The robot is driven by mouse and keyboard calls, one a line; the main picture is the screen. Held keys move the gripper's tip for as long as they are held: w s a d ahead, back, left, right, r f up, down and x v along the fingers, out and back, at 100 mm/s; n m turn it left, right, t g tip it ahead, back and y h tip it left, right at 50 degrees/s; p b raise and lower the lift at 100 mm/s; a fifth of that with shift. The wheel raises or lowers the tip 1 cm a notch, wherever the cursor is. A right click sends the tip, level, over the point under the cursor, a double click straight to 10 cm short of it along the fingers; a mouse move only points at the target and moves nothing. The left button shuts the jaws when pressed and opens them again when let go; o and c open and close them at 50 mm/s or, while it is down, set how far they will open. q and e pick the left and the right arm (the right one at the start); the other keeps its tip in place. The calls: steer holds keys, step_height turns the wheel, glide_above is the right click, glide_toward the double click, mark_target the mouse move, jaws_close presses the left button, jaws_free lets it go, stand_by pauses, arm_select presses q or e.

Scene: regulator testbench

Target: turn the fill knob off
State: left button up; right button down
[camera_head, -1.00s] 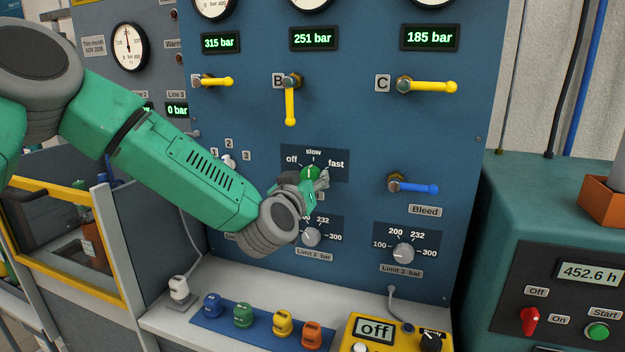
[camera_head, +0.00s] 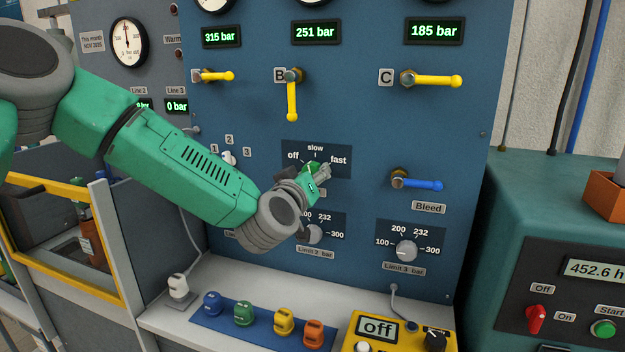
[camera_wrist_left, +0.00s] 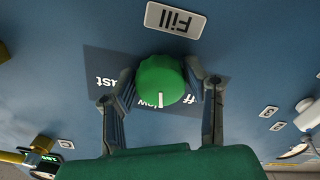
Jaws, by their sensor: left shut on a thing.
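The green fill knob (camera_head: 313,167) sits on a dark plate (camera_head: 290,169) marked off, slow and fast, on the blue panel. In the left wrist view the knob (camera_wrist_left: 160,78) shows upside down under the "Fill" label (camera_wrist_left: 175,20), and its white mark points toward slow. My left gripper (camera_head: 318,177) reaches it from the lower left and partly hides it in the head view. In the left wrist view its two fingers (camera_wrist_left: 161,86) stand on either side of the knob, shut on it. My right gripper is not in view.
A limit knob (camera_head: 314,234) lies just below my left wrist. The blue bleed lever (camera_head: 420,184) is to the right, and yellow levers B (camera_head: 292,100) and C (camera_head: 436,81) are above. Colored plugs (camera_head: 284,320) and a yellow meter (camera_head: 400,333) stand on the ledge below.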

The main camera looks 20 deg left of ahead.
arm_select(q)
steer(key=n, duration=0.1)
steer(key=n+b, duration=0.1)
steer(key=n, duration=0.1)
steer(key=n+b, duration=0.1)
steer(key=shift+f+n, duration=0.3)
steer(key=n+b, duration=0.1)
steer(key=n, duration=0.3)
steer(key=shift+b, duration=0.4)
steer(key=shift+s+d+n, duration=0.1)
steer(key=shift+n, duration=0.2)
steer(key=o, duration=1.1)
steer(key=shift+o, duration=0.2)
steer(key=shift+r, duration=0.15)
steer(key=shift+s, duration=0.2)
steer(key=s, duration=1.1)
steer(key=shift+s+a, duration=0.25)
steer(key=shift+a, duration=0.15)
